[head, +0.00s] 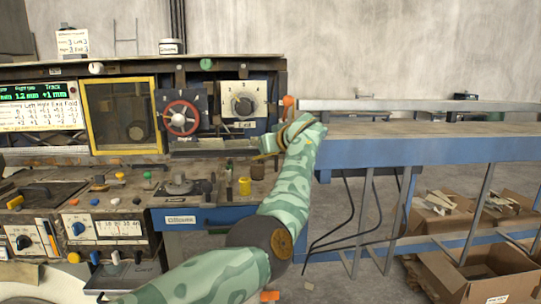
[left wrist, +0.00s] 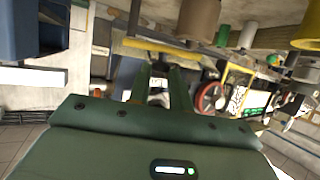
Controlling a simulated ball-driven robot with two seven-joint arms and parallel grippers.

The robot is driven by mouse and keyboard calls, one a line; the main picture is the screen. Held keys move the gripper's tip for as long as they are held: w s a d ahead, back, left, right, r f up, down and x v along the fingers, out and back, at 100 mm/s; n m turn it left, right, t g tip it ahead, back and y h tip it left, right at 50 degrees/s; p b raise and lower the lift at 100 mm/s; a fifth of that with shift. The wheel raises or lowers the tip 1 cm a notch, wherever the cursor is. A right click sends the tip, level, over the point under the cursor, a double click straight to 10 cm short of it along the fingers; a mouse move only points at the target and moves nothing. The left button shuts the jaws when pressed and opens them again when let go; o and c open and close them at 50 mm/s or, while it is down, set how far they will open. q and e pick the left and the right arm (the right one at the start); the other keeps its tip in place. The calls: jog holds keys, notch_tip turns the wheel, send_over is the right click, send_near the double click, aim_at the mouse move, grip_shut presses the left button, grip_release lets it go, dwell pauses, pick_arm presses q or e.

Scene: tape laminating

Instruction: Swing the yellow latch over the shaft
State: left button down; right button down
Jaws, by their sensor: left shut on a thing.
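A small yellow piece that looks like the latch (head: 266,143) shows at the right end of the machine, beside my left wrist. In the left wrist view a yellow bar (left wrist: 158,47) crosses just beyond the fingertips. My left gripper (left wrist: 160,70) is shut on this yellow latch, though the exact contact is hard to see. In the head view my patterned arm hides most of the gripper. A tan cylinder (left wrist: 198,20), possibly on the shaft, hangs near the bar in the wrist view. I cannot tell whether the latch lies over the shaft. My right gripper is not in view.
A red handwheel (head: 181,118) and a dial panel (head: 243,105) stand left of my wrist. A yellow-framed window (head: 123,151) is farther left. A blue-sided conveyor table (head: 430,151) extends right. Cardboard boxes (head: 480,278) stand below it.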

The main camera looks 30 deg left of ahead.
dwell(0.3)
pick_arm(q)
jog(key=c, duration=1.3)
grip_release()
jog(key=shift+w+a+f, duration=0.1)
jog(key=shift+w+a, duration=0.05)
jog(key=p+v, duration=0.3)
jog(key=v, duration=1.3)
jog(key=shift+p, duration=0.3)
